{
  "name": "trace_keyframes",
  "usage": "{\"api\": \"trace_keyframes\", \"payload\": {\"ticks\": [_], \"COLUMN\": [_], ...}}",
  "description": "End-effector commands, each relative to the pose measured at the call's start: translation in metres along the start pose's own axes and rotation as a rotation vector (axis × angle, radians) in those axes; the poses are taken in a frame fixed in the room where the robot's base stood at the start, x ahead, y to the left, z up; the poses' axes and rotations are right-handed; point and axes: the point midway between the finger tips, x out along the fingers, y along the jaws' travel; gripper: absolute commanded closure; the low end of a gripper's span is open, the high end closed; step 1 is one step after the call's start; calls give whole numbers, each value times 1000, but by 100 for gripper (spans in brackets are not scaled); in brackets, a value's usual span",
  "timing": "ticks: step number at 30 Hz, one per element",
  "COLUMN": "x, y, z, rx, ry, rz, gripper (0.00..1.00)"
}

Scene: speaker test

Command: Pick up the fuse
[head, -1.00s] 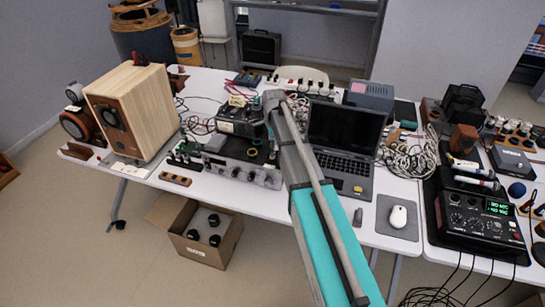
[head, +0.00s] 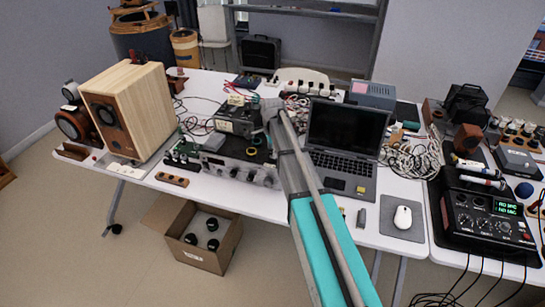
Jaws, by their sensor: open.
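I cannot make out the fuse in this view; it is too small to tell or hidden. My arm reaches from the bottom edge up over the white table (head: 262,208), and its grey far end is above the electronics in the middle. My gripper's fingers cannot be seen; the arm and the clutter there hide that spot. An amplifier chassis with knobs (head: 238,170) lies left of the arm, with a black meter-like device (head: 234,121) behind it.
A wooden speaker (head: 128,112) stands on the left. An open laptop (head: 344,140) and a mouse (head: 402,217) are right of the arm. A black mixer (head: 482,222) is farther right. A cardboard box (head: 207,262) sits on the floor. The table's front strip is mostly clear.

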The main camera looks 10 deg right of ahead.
Motion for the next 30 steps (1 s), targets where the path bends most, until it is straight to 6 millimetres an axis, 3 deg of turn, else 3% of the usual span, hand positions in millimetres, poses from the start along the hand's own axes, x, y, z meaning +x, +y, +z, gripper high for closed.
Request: {"api": "trace_keyframes", "payload": {"ticks": [12, 24, 30], "x": [0, 0, 0], "y": [0, 0, 0], "z": [0, 0, 0], "rx": [0, 0, 0], "ry": [0, 0, 0], "rz": [0, 0, 0], "gripper": [30, 100, 100]}}
